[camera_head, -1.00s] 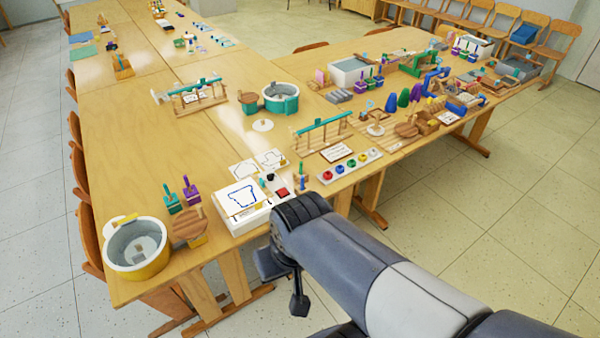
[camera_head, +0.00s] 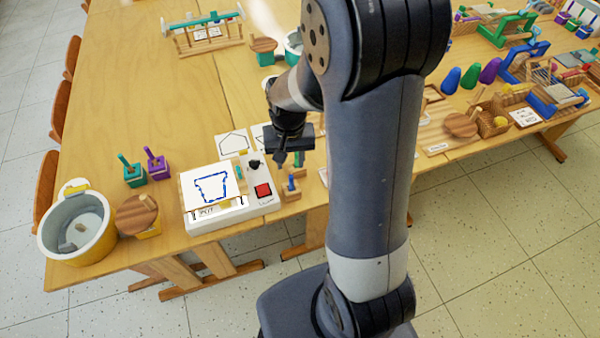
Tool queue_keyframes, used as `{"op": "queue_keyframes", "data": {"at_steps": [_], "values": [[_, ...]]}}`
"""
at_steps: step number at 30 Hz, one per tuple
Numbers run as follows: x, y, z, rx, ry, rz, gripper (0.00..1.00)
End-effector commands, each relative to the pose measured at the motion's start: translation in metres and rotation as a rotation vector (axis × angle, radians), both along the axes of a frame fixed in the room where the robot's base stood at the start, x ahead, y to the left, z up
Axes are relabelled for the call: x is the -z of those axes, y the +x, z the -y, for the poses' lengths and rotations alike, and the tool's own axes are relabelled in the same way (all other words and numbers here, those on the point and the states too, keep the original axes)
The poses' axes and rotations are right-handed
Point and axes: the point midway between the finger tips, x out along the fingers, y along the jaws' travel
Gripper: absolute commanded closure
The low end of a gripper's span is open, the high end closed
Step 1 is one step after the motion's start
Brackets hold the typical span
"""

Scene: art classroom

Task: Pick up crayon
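My gripper (camera_head: 289,160) points down near the front edge of the table, above and just behind a small wooden holder (camera_head: 290,195). A short blue upright piece (camera_head: 291,183) stands in this holder; it may be a crayon, but it is too small to be sure. A greenish piece beside it is partly hidden by my gripper. The fingers are small and dark, so I cannot tell whether they are open or shut. I see nothing clearly held. Other upright sticks stand in a teal block (camera_head: 134,176) and a purple block (camera_head: 157,166) to the left.
A white drawing box (camera_head: 215,213) with a red button (camera_head: 263,190) stands left of the holder. A yellow-and-white round tub (camera_head: 78,236) and a round wooden piece (camera_head: 137,216) are further left. My arm hides the table's middle right. Bare tabletop (camera_head: 120,95) lies back left.

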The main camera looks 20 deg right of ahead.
Motion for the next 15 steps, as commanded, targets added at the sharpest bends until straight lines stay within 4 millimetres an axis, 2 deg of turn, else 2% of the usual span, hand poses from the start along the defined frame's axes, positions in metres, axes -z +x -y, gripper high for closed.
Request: {"op": "queue_keyframes", "data": {"at_steps": [9, 15], "values": [[0.043, 0.0, 0.0, 0.0, 0.0, -0.005, 0.62], [0.054, 0.0, 0.0, 0.0, 0.0, -0.002, 0.62]]}}
